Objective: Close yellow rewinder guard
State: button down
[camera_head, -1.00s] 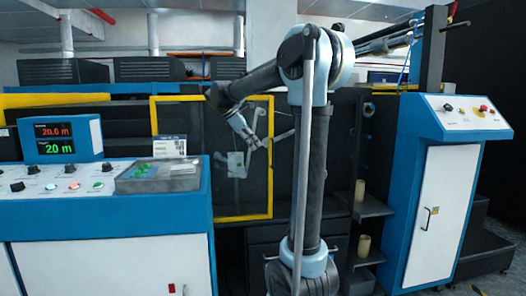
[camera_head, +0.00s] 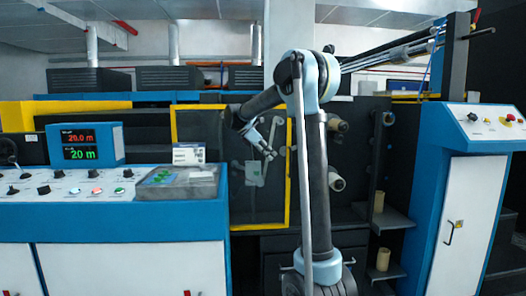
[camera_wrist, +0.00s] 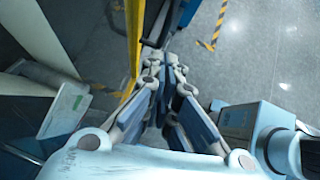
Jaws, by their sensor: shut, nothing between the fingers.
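The yellow-framed guard (camera_head: 288,205) stands upright in the middle of the head view, with a dark see-through panel. Whether it is fully closed I cannot tell. Its yellow bar also shows in the wrist view (camera_wrist: 134,40), just left of my fingers. My gripper (camera_head: 272,156) is in front of the panel, near its right bar, at upper-middle height. In the wrist view my gripper (camera_wrist: 163,65) has its fingers together with nothing between them. Contact between the fingers and the bar is not clear. My arm hides the area right of the frame.
A blue and white console (camera_head: 75,200) with displays and a clear-lidded box (camera_head: 178,182) stands left. Rollers (camera_head: 337,183) and a shelf (camera_head: 385,220) show right of my arm. A blue and white cabinet (camera_head: 465,210) stands far right. Grey floor (camera_wrist: 260,55) is open at right in the wrist view.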

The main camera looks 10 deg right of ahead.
aim_at(282, 156)
jog(key=shift+w+d+f, duration=0.2)
jog(key=shift+d+f, duration=0.1)
jog(key=shift+d, duration=0.65)
jog(key=shift+w+d+f, duration=0.15)
jog(key=shift+d+f, duration=0.15)
jog(key=shift+d, duration=0.7)
jog(key=shift+w+d+f, duration=0.2)
jog(key=shift+d+f, duration=0.1)
jog(key=shift+d, duration=0.65)
